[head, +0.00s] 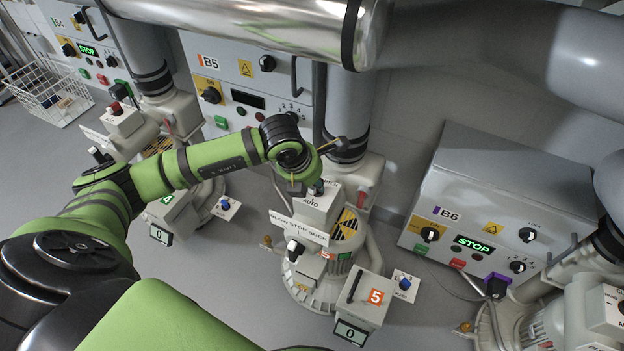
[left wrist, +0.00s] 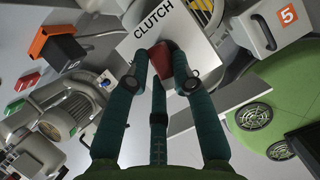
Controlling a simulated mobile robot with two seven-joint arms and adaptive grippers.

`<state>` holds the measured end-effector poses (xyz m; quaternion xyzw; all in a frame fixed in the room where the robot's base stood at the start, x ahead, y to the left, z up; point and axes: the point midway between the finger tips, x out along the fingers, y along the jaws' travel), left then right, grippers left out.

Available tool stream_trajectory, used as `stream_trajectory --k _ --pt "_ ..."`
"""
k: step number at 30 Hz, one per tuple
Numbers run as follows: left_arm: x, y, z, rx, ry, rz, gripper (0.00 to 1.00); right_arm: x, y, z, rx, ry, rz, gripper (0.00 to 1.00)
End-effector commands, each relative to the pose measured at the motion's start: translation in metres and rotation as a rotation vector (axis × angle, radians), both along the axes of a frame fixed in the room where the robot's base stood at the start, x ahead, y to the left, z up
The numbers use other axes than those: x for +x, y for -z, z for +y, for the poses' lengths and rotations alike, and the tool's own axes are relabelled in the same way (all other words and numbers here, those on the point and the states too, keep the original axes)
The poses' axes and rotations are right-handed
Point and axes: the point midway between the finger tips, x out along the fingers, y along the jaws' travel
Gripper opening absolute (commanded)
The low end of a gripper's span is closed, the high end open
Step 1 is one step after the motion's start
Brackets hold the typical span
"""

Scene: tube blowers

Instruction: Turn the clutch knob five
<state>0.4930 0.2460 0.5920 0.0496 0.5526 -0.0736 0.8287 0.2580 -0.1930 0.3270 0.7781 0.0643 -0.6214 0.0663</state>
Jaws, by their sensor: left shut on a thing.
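The clutch knob is a red knob (left wrist: 161,60) on a white box (left wrist: 193,38) marked CLUTCH in the left wrist view. In the head view this clutch box (head: 318,206), with AUTO on it, sits on the blower with orange 5 labels (head: 375,297). My left gripper (head: 317,186) is over the box top and mostly hides the knob there. In the left wrist view my left gripper (left wrist: 162,66) is shut on the red knob, with a finger on each side. The knob's pointer direction is hidden. My right gripper is not in view.
A grey pipe (head: 346,110) rises close behind the clutch box. Cabinet B5 (head: 245,75) has a dark display; cabinet B6 (head: 490,200) at the right shows STOP. Blower 5's counter (head: 350,333) reads 0. Another blower stands at the left, with grey floor between.

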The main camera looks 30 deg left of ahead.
Motion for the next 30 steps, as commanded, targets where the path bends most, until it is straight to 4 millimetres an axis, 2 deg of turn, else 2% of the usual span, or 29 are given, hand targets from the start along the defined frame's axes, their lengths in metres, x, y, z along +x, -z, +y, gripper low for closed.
stream_trajectory --k 12,29,30 --pt "-0.0018 0.0009 -0.0032 -0.002 -0.203 0.003 0.0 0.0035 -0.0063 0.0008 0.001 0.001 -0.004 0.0" --pt "-0.0022 0.001 -0.0034 -0.002 -0.235 0.005 0.0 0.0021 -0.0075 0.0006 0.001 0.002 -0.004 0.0" --pt "-0.0022 0.001 -0.0034 -0.002 -0.235 0.005 0.29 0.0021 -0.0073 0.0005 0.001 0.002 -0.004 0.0"
